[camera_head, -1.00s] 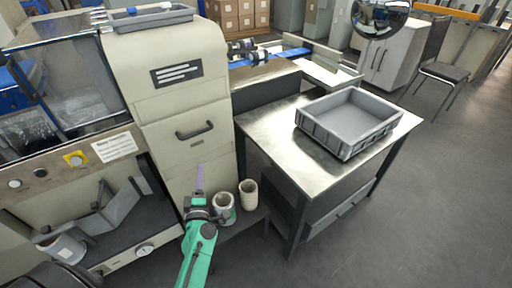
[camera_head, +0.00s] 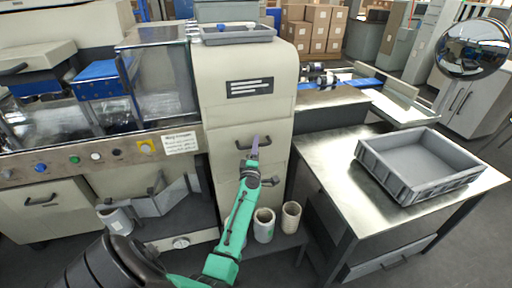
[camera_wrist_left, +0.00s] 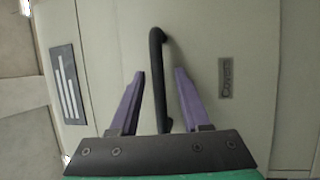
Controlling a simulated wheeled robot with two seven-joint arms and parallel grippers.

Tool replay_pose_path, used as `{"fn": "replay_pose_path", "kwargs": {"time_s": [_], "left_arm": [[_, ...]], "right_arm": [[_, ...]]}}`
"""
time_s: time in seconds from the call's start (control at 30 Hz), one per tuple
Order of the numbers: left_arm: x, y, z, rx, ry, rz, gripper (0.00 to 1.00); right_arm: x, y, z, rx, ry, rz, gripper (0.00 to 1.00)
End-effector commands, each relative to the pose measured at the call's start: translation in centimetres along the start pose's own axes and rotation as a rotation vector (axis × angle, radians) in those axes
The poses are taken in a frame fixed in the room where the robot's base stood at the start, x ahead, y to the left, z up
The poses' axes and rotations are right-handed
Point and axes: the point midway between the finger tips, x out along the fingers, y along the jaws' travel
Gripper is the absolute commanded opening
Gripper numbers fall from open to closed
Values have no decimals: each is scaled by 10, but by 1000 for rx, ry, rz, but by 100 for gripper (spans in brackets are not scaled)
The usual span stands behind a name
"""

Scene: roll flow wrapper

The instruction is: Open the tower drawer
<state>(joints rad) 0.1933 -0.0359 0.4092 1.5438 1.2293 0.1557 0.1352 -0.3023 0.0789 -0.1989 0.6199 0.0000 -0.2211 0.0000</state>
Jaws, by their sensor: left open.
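The tower (camera_head: 244,88) is a cream cabinet with a dark label plate near its top. Its drawer front (camera_head: 222,143) appears closed, with a dark bar handle. In the left wrist view the black handle (camera_wrist_left: 157,75) stands between the two purple fingers of my left gripper (camera_wrist_left: 161,92). The fingers are open, one on each side of the handle, with gaps to it. In the head view my left gripper (camera_head: 254,150) is in front of the drawer and hides much of the handle. My right gripper does not show.
A metal table (camera_head: 335,160) with a grey crate (camera_head: 418,165) stands right of the tower. A grey tray (camera_head: 232,40) sits on top of the tower.

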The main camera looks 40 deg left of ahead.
Motion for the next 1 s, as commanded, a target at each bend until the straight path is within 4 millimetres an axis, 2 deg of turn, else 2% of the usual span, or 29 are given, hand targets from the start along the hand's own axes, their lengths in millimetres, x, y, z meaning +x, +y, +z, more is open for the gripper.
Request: {"fn": "replay_pose_path", "kwargs": {"time_s": [0.13,0.2,0.27,1.0], "left_arm": [[0,0,0,0,0,0,47],[0,0,0,1,0,0,20],[-1,0,0,1,0,0,0],[-1,0,0,1,-1,-1,0]], "right_arm": [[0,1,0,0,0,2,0],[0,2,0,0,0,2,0],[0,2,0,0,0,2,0],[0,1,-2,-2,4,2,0]]}}
